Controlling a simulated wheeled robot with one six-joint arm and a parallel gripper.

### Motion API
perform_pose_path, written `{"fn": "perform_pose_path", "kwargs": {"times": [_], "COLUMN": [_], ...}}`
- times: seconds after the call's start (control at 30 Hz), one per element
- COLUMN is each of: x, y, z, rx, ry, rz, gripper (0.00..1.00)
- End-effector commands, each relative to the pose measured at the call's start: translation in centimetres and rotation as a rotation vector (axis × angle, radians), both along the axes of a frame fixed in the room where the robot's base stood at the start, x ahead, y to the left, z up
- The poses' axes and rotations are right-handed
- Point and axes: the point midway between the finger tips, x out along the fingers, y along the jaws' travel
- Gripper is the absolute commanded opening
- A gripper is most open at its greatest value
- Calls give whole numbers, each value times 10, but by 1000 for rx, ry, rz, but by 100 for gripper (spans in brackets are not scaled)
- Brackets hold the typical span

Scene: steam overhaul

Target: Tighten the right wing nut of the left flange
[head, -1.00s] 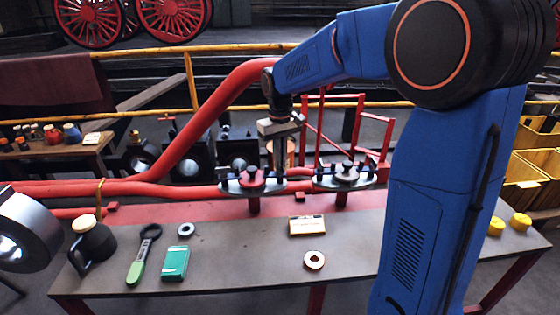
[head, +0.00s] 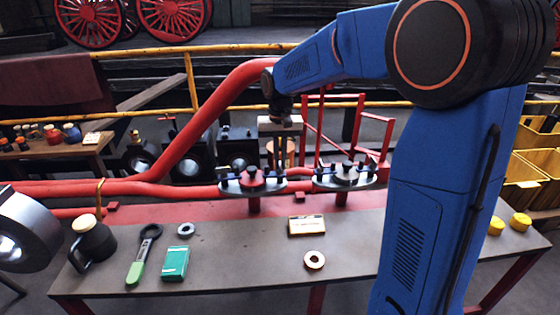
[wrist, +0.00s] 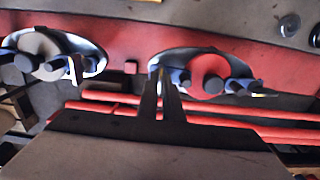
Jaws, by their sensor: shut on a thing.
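The left wing nut (head: 225,176) of the same flange stands free on the opposite side.
The right flange (head: 344,181), with a grey centre, stands close to the right. Red pipe (head: 200,125) rises behind.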

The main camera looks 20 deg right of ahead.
Motion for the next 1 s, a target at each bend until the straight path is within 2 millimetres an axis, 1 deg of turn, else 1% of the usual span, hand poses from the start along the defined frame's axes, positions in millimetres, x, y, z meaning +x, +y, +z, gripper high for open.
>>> {"fn": "perform_pose_path", "kwargs": {"times": [0.23, 0.27, 0.3, 0.33, 0.6, 0.73, 0.87, 1.0], "x": [1, 1, 1, 1, 0, 1, 1, 1], "y": [0, 0, 0, 0, 0, 0, 0, 0], "z": [1, 1, 1, 1, 1, 7, 25, 52], "rx": [0, 0, 0, 0, 1, 0, 0, 1], "ry": [-4, -4, -3, -3, -2, -3, -4, -5], "rz": [0, 0, 0, 0, 0, 1, 1, 1], "gripper": [0, 13, 23, 25, 25, 25, 25, 25]}}
